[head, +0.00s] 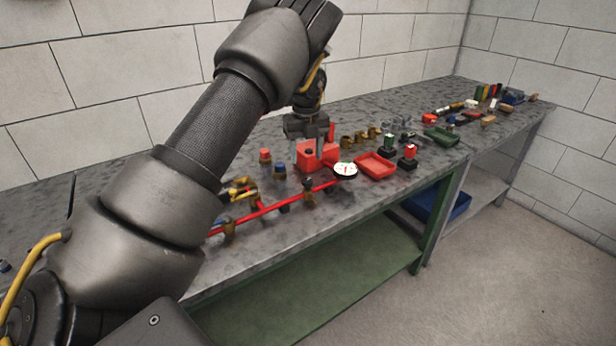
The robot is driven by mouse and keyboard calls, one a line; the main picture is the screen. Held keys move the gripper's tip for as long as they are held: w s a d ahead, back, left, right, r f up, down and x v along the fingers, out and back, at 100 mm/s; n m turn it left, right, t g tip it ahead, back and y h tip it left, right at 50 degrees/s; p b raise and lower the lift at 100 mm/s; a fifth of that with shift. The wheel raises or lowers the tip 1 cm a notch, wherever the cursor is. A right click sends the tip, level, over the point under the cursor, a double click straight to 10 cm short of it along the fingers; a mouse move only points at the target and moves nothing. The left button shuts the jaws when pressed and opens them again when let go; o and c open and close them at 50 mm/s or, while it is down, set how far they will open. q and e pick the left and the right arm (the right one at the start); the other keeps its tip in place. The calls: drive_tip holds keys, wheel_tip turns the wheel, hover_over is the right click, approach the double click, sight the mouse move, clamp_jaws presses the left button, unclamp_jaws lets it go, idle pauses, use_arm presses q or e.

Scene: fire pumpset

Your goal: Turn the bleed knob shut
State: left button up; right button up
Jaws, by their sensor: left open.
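My left arm crosses the view from the lower left. Its gripper (312,140) points down over the bench, open, at the red pump body (313,160); I cannot tell whether it touches anything. A red pipe (270,208) runs in front of the pump body to a round white gauge (345,170). A small brass fitting (308,187) sits on the pipe. A red-capped piece (265,157) and a blue-capped piece (279,171) stand left of the pump body. I cannot tell for sure which small part is the bleed knob. My right gripper is out of view.
The grey bench (400,185) runs along a block wall. A red tray (376,165), several brass fittings (361,136) and a green tray (441,136) lie to the right. A blue bin (440,203) is on the lower shelf. My left arm hides the bench's left part.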

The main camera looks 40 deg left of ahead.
sight(307, 181)
use_arm(q)
wheel_tip(307, 181, down, 6)
drive_tip(key=shift+w+f+p, duration=0.1)
drive_tip(key=shift+f+p, duration=0.1)
drive_tip(key=shift+p, duration=0.15)
drive_tip(key=shift+f, duration=0.9)
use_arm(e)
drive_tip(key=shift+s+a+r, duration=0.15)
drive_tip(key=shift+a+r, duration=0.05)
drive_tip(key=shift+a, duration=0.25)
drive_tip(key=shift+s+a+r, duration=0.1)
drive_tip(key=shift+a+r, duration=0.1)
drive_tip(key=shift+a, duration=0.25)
use_arm(q)
drive_tip(key=c, duration=0.7)
drive_tip(key=shift+c, duration=1.3)
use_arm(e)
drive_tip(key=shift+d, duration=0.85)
